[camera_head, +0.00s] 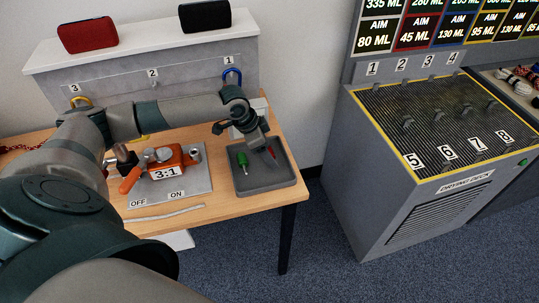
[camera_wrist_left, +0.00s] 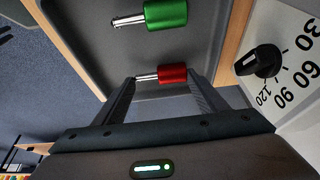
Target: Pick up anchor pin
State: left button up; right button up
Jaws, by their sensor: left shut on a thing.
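Two pins with metal shafts are at the dark grey tray (camera_head: 266,182), one with a red handle and one with a green handle. My left gripper (camera_wrist_left: 160,84) is shut on the red-handled pin (camera_wrist_left: 173,74), which lies crosswise between its two fingers at the tray. In the head view the red handle (camera_head: 274,154) shows just beside the left fingers. The green-handled pin (camera_head: 242,160) lies in the tray to the left; it also shows in the left wrist view (camera_wrist_left: 165,15), apart from the fingers. Whether the red pin is lifted off the tray floor is hard to tell. My right gripper is out of view.
An orange winch marked 3:1 (camera_head: 166,164) stands on a grey plate left of the tray. A dial (camera_wrist_left: 260,62) shows beside the tray in the wrist view. A shelf with numbered hooks (camera_head: 150,72) is behind. A drying deck (camera_head: 430,120) stands right, across a floor gap.

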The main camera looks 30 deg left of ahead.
pick_arm(q)
jog(key=shift+r, duration=0.2)
jog(key=shift+w+r+b, duration=0.1)
jog(key=shift+r+b, duration=0.35)
jog(key=shift+r, duration=0.1)
notch_tip(320, 180, up, 2)
jog(key=shift+r+b, duration=0.25)
jog(key=shift+b, duration=0.35)
jog(key=s+d+r+b, duration=0.2)
jog(key=s+d+r, duration=0.5)
jog(key=s+d, duration=0.1)
jog(key=shift+d+b, duration=0.35)
jog(key=shift+d, duration=0.05)
jog(key=shift+w, duration=0.1)
